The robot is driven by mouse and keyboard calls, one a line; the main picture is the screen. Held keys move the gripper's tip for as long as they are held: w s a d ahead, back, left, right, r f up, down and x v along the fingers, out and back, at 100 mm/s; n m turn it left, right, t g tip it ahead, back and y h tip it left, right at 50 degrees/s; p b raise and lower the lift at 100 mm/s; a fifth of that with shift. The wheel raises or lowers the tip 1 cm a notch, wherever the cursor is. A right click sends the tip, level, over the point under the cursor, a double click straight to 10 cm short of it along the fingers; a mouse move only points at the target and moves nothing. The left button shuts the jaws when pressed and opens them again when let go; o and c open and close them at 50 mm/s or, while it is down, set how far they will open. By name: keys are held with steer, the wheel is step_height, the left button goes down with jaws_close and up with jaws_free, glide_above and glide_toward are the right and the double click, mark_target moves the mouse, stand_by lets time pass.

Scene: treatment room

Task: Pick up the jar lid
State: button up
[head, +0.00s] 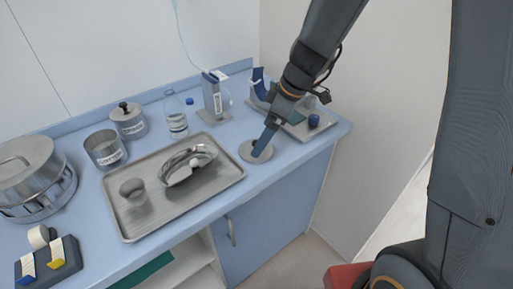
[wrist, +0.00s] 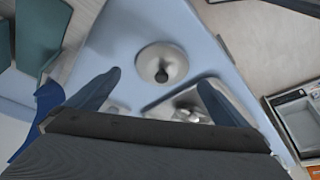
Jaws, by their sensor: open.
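The jar lid (head: 247,154) is a round grey metal disc lying on the blue counter near its right end, right of the metal tray. In the wrist view the lid (wrist: 150,55) shows its dark round knob, facing up. My gripper (head: 261,154) points down over the lid and hides part of it in the head view. In the wrist view my gripper (wrist: 159,78) has its two blue fingers wide apart and nothing between them. The lid shows just beyond the fingertips, roughly centred between them. The exact height gap cannot be told.
The metal tray (head: 133,229) holds a kidney dish (head: 178,173) and a small round metal item. An open labelled jar (head: 105,150) and a lidded jar (head: 129,121) stand behind it. A dispenser box (head: 213,97) and a small platform with blue items (head: 314,121) stand near the arm.

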steer(key=shift+p+x, duration=0.7)
steer(key=shift+x, duration=1.65)
steer(key=shift+s+a, duration=0.1)
steer(key=c, duration=1)
steer(key=shift+r, duration=0.15)
